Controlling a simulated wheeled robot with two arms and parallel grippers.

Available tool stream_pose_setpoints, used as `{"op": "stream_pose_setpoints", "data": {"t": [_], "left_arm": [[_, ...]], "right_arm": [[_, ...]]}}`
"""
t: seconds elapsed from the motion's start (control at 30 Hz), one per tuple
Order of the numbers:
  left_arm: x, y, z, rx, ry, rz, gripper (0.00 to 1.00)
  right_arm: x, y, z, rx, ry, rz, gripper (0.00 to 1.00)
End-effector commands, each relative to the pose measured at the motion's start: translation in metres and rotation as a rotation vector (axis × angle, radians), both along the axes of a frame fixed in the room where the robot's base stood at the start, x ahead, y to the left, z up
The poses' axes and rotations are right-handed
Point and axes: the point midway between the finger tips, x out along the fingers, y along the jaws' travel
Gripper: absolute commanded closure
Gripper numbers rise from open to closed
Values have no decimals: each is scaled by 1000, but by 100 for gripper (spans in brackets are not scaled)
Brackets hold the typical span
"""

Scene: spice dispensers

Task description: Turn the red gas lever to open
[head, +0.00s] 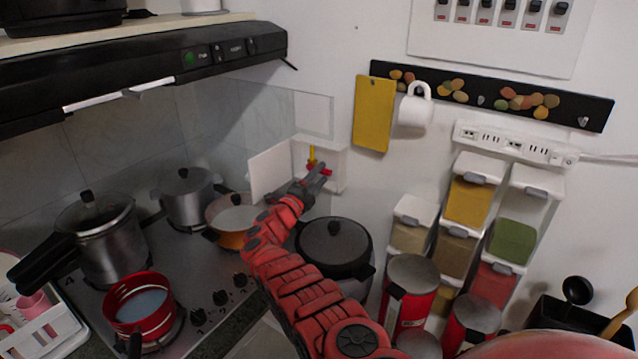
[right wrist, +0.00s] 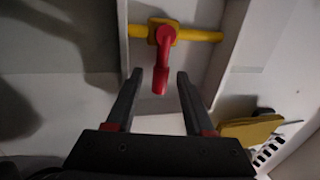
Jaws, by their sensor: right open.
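The red gas lever (right wrist: 161,68) sits on a yellow pipe (right wrist: 205,36) inside an open white wall box (head: 334,167). In the right wrist view the lever points across the pipe, toward my gripper. In the head view the yellow pipe (head: 312,153) runs upright, and the lever is mostly hidden by my gripper. My right gripper (right wrist: 159,76) is open, its fingertips on either side of the lever's free end with gaps showing. It also shows in the head view (head: 318,174) at the box's opening. My left gripper is not in view.
The box's white door (head: 270,170) stands open on the left. A black-lidded pot (head: 334,246) stands below my right arm. The stove (head: 220,312) holds several pots. A yellow board (head: 374,113) and white mug (head: 415,108) hang to the right, above spice dispensers (head: 470,203).

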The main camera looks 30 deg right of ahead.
Motion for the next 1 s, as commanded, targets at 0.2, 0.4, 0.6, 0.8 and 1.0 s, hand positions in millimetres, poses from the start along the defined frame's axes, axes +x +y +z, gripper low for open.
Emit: {"op": "stream_pose_setpoints", "data": {"t": [0.2, 0.4, 0.6, 0.8, 1.0], "left_arm": [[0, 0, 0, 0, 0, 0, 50], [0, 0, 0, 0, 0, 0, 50], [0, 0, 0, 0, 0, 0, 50], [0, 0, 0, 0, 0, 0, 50], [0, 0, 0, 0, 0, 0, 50]], "right_arm": [[1, 0, 1, 1, 1, 1, 47], [1, 0, 0, 1, 1, 2, 74], [1, 0, 0, 1, 1, 1, 100], [0, 0, 0, 0, 1, 1, 100], [0, 0, 0, 0, 1, 1, 100]]}}
